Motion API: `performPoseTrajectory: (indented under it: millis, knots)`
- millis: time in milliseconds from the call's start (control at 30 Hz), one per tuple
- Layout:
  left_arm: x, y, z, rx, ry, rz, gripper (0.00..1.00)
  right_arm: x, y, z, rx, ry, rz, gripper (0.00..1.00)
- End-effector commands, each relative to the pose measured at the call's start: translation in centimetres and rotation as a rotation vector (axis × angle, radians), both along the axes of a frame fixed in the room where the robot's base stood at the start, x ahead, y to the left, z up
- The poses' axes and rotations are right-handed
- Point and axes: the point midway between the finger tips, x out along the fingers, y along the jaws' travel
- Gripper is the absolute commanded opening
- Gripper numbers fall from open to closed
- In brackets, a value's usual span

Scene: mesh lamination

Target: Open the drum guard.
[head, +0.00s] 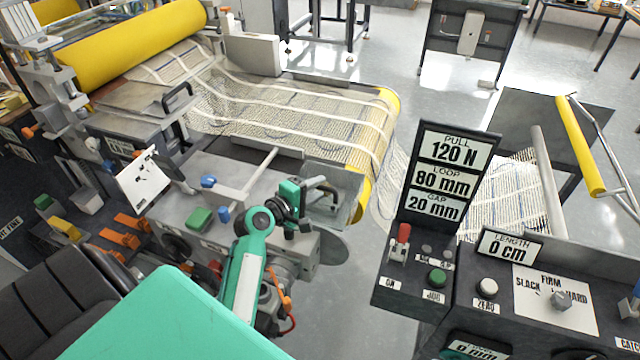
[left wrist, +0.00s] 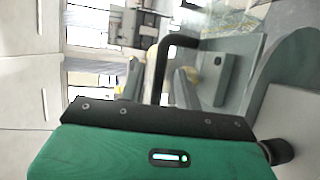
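The drum guard (head: 345,180) is a grey, partly see-through panel at the near end of the yellow roller, with a bent handle (head: 326,187) on it. The guard looks closed over the roller end. My left gripper (head: 312,203), green and dark, is right beside the handle, just left of the guard. In the left wrist view a black bent handle (left wrist: 163,62) stands close in front of the green gripper body. Grey finger-like parts show near the handle, but whether they touch or enclose it I cannot tell. My right gripper is not in view.
A control console with a dark sign (head: 446,178) stands right of the guard, with a gap of floor between them. The machine deck (head: 262,205) has green and blue buttons near my left arm. Mesh (head: 300,115) runs over the yellow roller (head: 362,195).

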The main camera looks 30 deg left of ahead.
Motion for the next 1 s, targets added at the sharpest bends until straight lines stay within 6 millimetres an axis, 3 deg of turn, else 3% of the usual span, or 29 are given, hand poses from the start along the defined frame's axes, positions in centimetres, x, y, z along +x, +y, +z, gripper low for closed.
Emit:
performPoseTrajectory:
  millis: [200, 467, 500, 667, 1000]
  knots:
    - [1.7, -0.3, -0.3, 0.000, -0.001, 0.000, 0.34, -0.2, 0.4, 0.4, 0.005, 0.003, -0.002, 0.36]
    - [1.8, -0.3, -0.4, 0.000, 0.000, 0.000, 0.34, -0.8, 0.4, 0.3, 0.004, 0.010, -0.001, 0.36]
    - [1.8, -0.3, -0.4, 0.000, 0.000, 0.000, 0.32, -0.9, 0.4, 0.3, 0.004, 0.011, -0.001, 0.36]
    - [1.8, -0.3, -0.4, 0.000, 0.000, 0.000, 0.00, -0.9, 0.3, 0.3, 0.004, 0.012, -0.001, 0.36]
    - [1.8, 0.0, -0.1, -0.001, 0.010, 0.000, 0.00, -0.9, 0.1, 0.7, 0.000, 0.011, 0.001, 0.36]
